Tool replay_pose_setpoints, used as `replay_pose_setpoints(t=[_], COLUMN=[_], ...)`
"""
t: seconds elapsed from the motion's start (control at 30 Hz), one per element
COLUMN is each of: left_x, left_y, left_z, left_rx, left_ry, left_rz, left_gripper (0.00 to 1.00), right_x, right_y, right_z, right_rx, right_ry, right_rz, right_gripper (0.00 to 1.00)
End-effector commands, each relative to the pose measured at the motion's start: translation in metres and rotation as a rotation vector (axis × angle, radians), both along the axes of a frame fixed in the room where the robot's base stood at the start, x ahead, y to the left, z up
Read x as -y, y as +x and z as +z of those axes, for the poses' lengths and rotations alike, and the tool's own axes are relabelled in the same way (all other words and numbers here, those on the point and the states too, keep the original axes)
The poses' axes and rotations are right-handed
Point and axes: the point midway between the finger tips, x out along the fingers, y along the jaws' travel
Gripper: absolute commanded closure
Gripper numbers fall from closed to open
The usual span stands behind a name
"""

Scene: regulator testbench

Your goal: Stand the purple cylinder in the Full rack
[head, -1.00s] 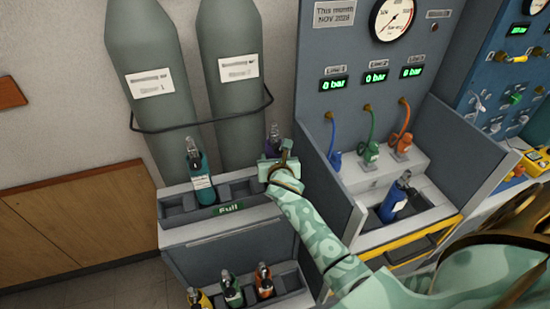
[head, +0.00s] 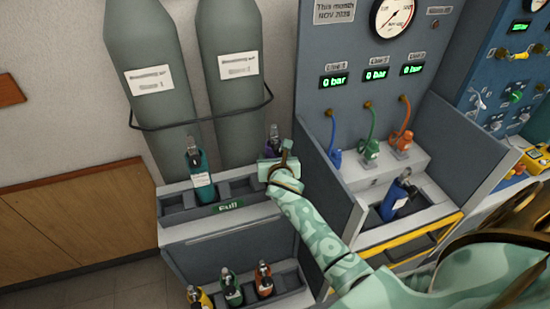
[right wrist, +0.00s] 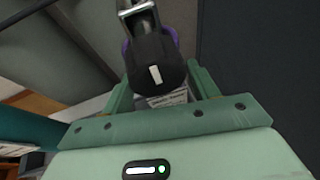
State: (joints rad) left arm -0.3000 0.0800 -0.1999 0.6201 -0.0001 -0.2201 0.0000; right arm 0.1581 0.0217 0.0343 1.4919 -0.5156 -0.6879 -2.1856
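The purple cylinder (head: 273,143) stands upright at the right end of the Full rack (head: 176,217), mostly hidden behind my right gripper (head: 277,167). Its dark valve top shows above the gripper. In the right wrist view, its black knob (right wrist: 155,75) is close to the camera, with purple (right wrist: 174,36) behind it and a white label below. The fingers lie on both sides of the cylinder and appear shut on it. The cylinder's foot is hidden, so I cannot see whether it touches the rack's floor. My left gripper is not in view.
A teal cylinder (head: 200,178) stands in the Full rack's left part, with empty slots between. A lower rack holds yellow, green and orange cylinders (head: 265,281). A blue cylinder (head: 396,197) stands in the testbench bay. Large grey tanks (head: 235,95) stand behind the Full rack.

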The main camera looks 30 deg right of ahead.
Motion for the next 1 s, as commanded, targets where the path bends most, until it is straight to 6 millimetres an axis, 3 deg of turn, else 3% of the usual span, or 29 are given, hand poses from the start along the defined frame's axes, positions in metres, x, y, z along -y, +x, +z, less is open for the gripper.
replay_pose_setpoints(t=[0.33,0.47,1.0], left_x=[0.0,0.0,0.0], left_y=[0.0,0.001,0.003], left_z=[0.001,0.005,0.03], left_rx=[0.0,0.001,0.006], left_ry=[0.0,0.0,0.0], left_rz=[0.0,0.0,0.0], left_gripper=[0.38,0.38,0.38], right_x=[-0.001,-0.005,-0.057], right_y=[-0.003,-0.013,-0.121], right_z=[-0.003,0.003,0.053], right_rx=[-0.009,-0.007,-0.004], right_ry=[0.001,0.0,0.001], right_rz=[-0.001,0.0,0.0], right_gripper=[0.25,0.25,0.25])
